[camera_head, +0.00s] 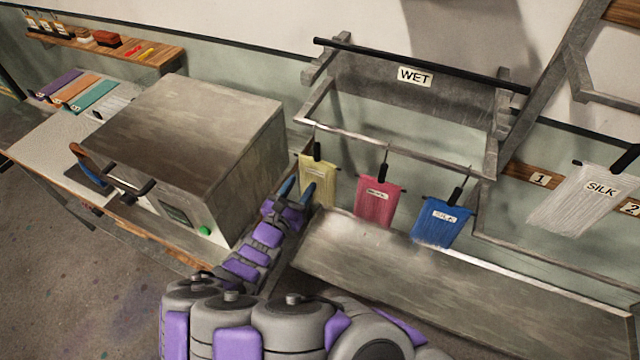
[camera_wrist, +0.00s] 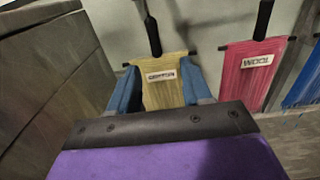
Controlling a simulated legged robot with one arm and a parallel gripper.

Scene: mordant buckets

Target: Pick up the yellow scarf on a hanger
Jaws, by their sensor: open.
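The yellow scarf (camera_head: 318,182) hangs from a black-handled hanger on the metal rail under the "WET" sign. In the wrist view the yellow scarf (camera_wrist: 163,88) carries a label, and its hanger's black handle (camera_wrist: 152,36) rises above it. My gripper (camera_head: 299,187) is at the scarf's lower left in the head view. In the wrist view my gripper (camera_wrist: 160,85) is open, with one blue finger on each side of the scarf. I cannot tell whether the fingers touch the cloth. The scarf's lower end is hidden behind the gripper's base.
A pink scarf (camera_head: 376,203) and a blue scarf (camera_head: 441,221) hang to the right on the same rail. A large metal box (camera_head: 190,130) stands close on the left. A metal trough (camera_head: 460,300) lies below. A white scarf (camera_head: 580,200) hangs far right.

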